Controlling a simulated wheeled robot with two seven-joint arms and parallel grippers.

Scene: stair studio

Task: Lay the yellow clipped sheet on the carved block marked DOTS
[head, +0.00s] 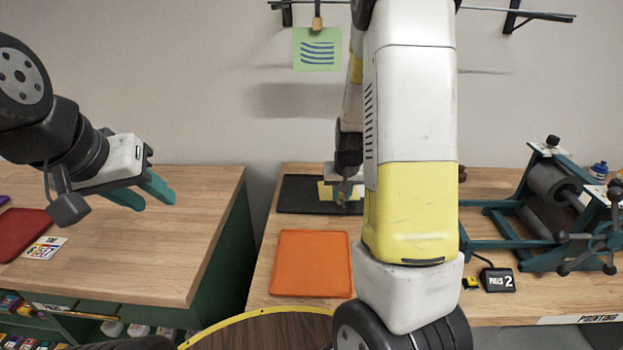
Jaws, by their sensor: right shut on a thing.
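A small yellow piece (325,191), which looks like the yellow sheet, shows at my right gripper (346,196) over the black tray (296,194). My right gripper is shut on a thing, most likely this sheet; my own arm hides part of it. I cannot tell whether the sheet touches the tray. I cannot make out a carved block marked DOTS; my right arm covers much of the bench. My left gripper (146,195) has teal fingers apart and empty, above the left bench.
An orange tray (312,264) lies in front of the black tray. A green sheet with blue waves (317,48) hangs clipped on the wall rail. A roller press (560,200) and a counter reading 2 (497,280) are at right. The left bench (150,240) holds a red tray (20,232).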

